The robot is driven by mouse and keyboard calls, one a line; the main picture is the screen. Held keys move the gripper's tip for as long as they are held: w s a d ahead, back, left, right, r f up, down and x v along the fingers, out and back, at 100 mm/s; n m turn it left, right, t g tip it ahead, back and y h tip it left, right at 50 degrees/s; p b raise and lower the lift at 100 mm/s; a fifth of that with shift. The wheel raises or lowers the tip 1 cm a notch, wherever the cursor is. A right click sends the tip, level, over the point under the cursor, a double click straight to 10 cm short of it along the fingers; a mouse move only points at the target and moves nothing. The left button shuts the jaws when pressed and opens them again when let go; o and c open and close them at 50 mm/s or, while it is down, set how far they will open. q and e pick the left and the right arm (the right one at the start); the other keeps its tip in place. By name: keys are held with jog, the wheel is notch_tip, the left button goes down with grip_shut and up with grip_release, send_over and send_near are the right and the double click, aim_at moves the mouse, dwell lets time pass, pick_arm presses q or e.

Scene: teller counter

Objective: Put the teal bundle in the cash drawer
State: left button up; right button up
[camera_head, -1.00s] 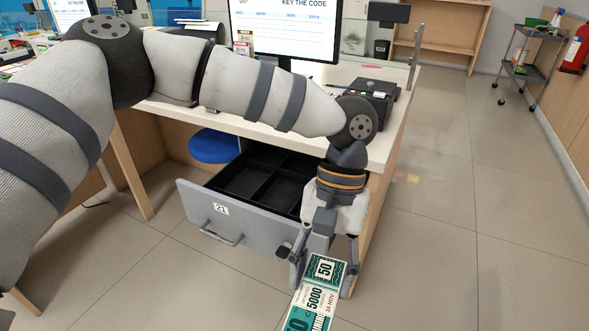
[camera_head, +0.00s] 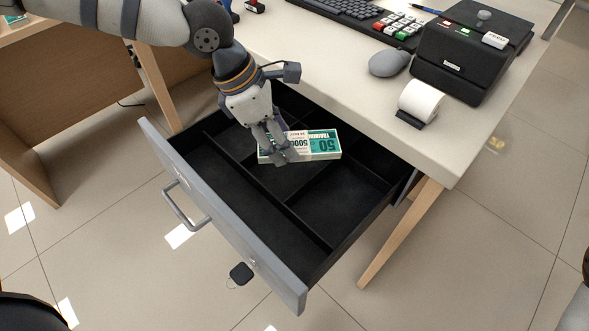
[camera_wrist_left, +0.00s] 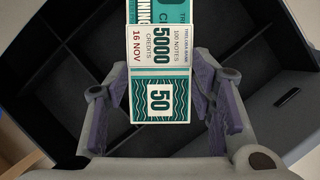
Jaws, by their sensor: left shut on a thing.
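The teal bundle (camera_head: 322,145) is a flat stack of notes with a white band, marked 50 and 5000. My left gripper (camera_head: 284,152) is shut on it and holds it over the open cash drawer (camera_head: 228,205). In the left wrist view my left gripper (camera_wrist_left: 160,98) has a finger on each side of the bundle (camera_wrist_left: 158,88), with the dark drawer compartments (camera_wrist_left: 60,95) below. The drawer is black inside, split by dividers, with a grey front. How high the bundle is above the drawer floor is hard to tell. My right gripper is not in view.
The white counter (camera_head: 330,60) lies behind the drawer. It carries a keyboard (camera_head: 345,15), a grey mouse (camera_head: 389,63), a black printer (camera_head: 465,55) and a paper roll (camera_head: 421,100). The drawer handle (camera_head: 186,207) sticks out at the front.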

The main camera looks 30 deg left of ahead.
aim_at(259, 149)
pick_arm(q)
jog(key=n, duration=0.1)
jog(key=f+n+b, duration=0.1)
jog(key=w+a+n+t+y, duration=0.1)
jog(key=n, duration=0.1)
jog(key=shift+f, duration=0.15)
jog(key=n, duration=0.1)
jog(key=n+t+y+b, duration=0.1)
jog(key=n, duration=0.1)
jog(key=shift+w+a+f+n+b, duration=0.1)
jog(key=shift+w+a+n+b, duration=0.1)
jog(key=shift+n+b, duration=0.1)
notch_tip(259, 149, down, 10)
jog(key=b, duration=0.4)
jog(key=o, duration=1.2)
jog(key=shift+r+y, duration=0.2)
jog(key=shift+y, duration=0.1)
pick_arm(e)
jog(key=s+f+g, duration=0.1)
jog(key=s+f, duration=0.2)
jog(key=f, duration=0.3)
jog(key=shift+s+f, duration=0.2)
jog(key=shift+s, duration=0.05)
pick_arm(q)
jog(key=p+v, duration=0.5)
jog(key=v, duration=0.7)
jog(key=shift+w+r, duration=0.15)
jog(key=shift+a, duration=0.1)
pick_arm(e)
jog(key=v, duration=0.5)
